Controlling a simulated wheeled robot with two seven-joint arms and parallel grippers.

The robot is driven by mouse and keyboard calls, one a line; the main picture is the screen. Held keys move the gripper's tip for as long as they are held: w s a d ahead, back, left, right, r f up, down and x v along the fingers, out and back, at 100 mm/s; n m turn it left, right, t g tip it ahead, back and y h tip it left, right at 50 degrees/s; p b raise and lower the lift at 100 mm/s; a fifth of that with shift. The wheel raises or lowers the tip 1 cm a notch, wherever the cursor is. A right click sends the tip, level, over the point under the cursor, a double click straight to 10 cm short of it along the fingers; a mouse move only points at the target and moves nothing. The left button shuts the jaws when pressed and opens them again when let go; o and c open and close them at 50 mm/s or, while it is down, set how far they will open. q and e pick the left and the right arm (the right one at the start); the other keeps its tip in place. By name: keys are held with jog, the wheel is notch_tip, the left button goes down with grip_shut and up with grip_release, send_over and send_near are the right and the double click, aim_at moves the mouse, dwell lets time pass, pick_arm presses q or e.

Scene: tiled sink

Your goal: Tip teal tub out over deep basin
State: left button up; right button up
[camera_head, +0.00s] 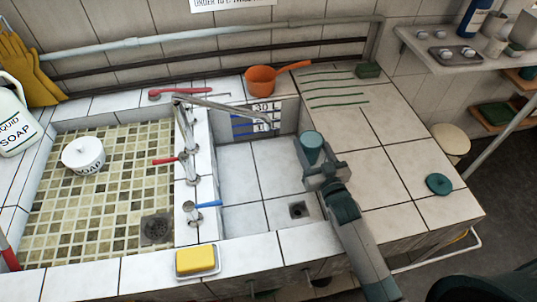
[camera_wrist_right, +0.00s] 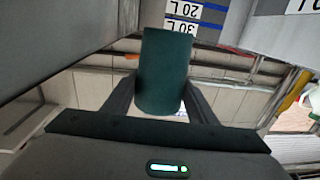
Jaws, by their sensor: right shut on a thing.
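The teal tub (camera_head: 311,146) is held in my right gripper (camera_head: 325,172) above the right side of the deep basin (camera_head: 246,178). Its round end faces up in the head view; I cannot tell whether that is its mouth or its base. In the right wrist view the tub (camera_wrist_right: 164,70) sits between the two fingers, and the litre marks (camera_wrist_right: 183,12) behind it appear upside down. Any contents are hidden. The deep basin has white tiles, a drain (camera_head: 298,210) and a marked back wall. My left gripper is not in view.
A metal spout (camera_head: 225,107) reaches over the deep basin. An orange pan (camera_head: 261,81) stands on its back ledge. A yellow sponge (camera_head: 195,260) lies on the front ledge. The shallow basin (camera_head: 110,205) on the left holds a soap pot (camera_head: 84,156). The right tiled counter is mostly clear.

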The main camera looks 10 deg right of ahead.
jog(key=shift+r, duration=0.25)
jog(key=shift+w+a+r+n+g+p, duration=0.1)
jog(key=shift+a+r+n+p, duration=0.2)
jog(key=shift+r+p, duration=0.35)
jog(key=shift+w+a+r+n+g+p, duration=0.1)
jog(key=shift+a+r+n+p, duration=0.2)
jog(key=shift+r+p, duration=0.4)
jog(key=shift+a+r+n+g+p, duration=0.15)
jog(key=shift+r+n+p, duration=0.3)
jog(key=shift+p, duration=0.3)
jog(key=shift+n, duration=0.55)
jog(key=f+b, duration=0.2)
jog(key=a+f+b, duration=0.1)
jog(key=f+b, duration=0.1)
jog(key=f, duration=0.1)
jog(key=shift+w+a+f, duration=0.1)
jog(key=shift+w+f, duration=0.05)
jog(key=shift+f, duration=0.05)
jog(key=shift+a+f+g, duration=0.15)
jog(key=shift+f+g, duration=0.1)
jog(key=shift+r+n, duration=0.2)
jog(key=shift+n, duration=0.1)
jog(key=shift+a+f+h, duration=0.1)
jog(key=shift+h, duration=0.3)
jog(key=a+n, duration=0.1)
jog(key=a+f+n, duration=0.1)
jog(key=shift+w+a+f+n+g+h+b, duration=0.15)
jog(key=shift+w+f+n+g+h+b, duration=0.15)
jog(key=shift+w+g, duration=0.1)
jog(key=shift+a, duration=0.1)
